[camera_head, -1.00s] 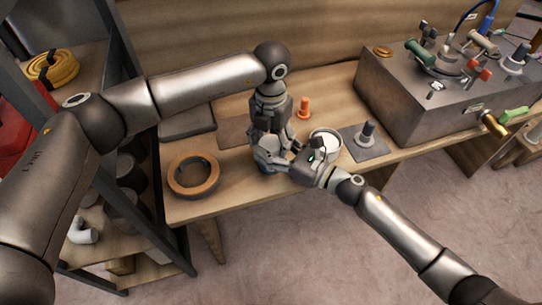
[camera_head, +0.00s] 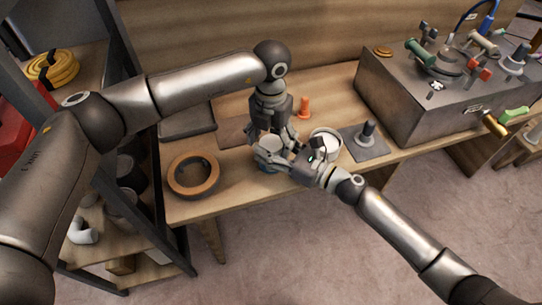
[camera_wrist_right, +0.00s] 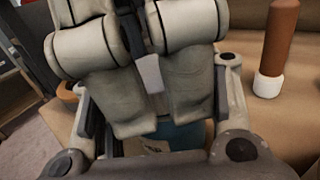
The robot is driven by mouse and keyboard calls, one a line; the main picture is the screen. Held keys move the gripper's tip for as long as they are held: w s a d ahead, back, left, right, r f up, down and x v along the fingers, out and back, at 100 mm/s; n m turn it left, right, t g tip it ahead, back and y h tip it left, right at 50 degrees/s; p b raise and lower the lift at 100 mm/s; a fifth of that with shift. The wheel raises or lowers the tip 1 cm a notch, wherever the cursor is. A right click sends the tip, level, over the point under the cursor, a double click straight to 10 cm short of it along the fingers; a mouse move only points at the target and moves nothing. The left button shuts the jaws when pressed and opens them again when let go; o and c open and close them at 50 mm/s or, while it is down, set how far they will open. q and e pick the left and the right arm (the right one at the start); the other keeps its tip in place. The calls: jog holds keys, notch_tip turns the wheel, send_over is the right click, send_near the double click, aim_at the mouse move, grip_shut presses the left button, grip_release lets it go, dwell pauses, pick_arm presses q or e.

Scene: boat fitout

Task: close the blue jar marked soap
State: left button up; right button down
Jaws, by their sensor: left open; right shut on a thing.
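The blue jar (camera_head: 268,168) stands on the bench, mostly hidden by both grippers. A pale round top (camera_head: 271,146) shows on it; I cannot tell how firmly it is seated. In the right wrist view a blue strip of the jar (camera_wrist_right: 187,136) shows, with dark lettering partly covered. My right gripper (camera_head: 268,157) is shut around the jar's side. My left gripper (camera_head: 277,137) points down above the jar with its fingers open, close to the top. Its pale fingers fill the middle of the right wrist view (camera_wrist_right: 150,95).
A white round container (camera_head: 326,145) stands just right of the jar. A grey plate with a post (camera_head: 367,135) and an orange item (camera_head: 304,107) are nearby. A brown ring (camera_head: 193,176) lies to the left. A large metal box (camera_head: 430,95) stands at the right.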

pick_arm(q)
notch_tip(320, 180, up, 4)
jog(key=shift+r, duration=0.1)
pick_arm(e)
jog(key=shift+f, duration=0.1)
pick_arm(q)
jog(key=shift+c, duration=0.4)
jog(key=shift+r, duration=0.2)
jog(key=shift+c, duration=1)
notch_tip(320, 180, up, 3)
jog(key=shift+r, duration=0.1)
jog(key=shift+f, duration=4.1)
